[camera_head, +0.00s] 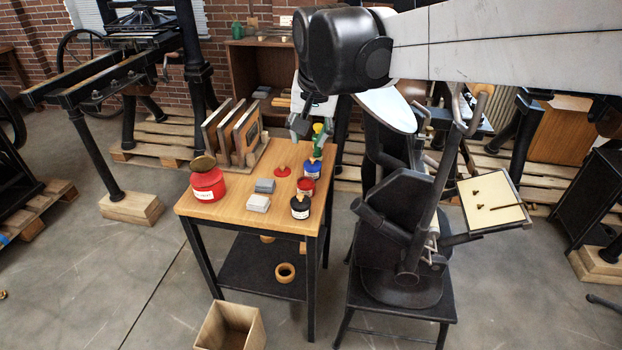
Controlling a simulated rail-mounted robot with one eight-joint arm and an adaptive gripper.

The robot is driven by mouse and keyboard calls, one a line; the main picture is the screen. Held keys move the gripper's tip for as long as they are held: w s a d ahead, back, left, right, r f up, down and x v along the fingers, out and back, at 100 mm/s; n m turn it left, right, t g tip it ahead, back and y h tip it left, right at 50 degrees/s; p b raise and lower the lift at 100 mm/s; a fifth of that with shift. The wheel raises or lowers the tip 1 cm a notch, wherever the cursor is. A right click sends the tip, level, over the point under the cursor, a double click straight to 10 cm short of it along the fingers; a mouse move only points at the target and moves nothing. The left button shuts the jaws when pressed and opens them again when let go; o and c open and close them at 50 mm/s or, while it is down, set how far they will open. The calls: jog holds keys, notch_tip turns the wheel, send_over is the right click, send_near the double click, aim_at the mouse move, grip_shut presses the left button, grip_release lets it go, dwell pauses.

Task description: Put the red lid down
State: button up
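A small red lid (283,172) with a tan knob lies on the wooden table top (228,208), apart from the jars. A red jar (306,187) stands to its right, between a blue jar (312,169) behind and a black jar (300,208) in front. My gripper (304,133) hangs above the back right of the table, behind and above the red lid and apart from it. It is small and partly overlaps green and yellow items behind it. I cannot make out its fingertips well enough to tell whether it is open or shut.
A large red can (207,184) stands at the table's left, with a brown round piece on top. Two grey blocks (261,194) lie mid-table. Upright wooden frames (232,132) stand at the back left. A black hand press (405,225) stands close on the right. The front left table top is clear.

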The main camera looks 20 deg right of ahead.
jog(key=s+f+n+t, duration=0.1)
jog(key=s+f+n, duration=0.1)
jog(key=s, duration=0.7)
jog(key=s+f+n+t, duration=0.1)
jog(key=s+f, duration=0.4)
jog(key=s, duration=0.5)
jog(key=shift+s+n+t, duration=0.2)
jog(key=shift+n+t, duration=0.2)
jog(key=shift+n, duration=0.5)
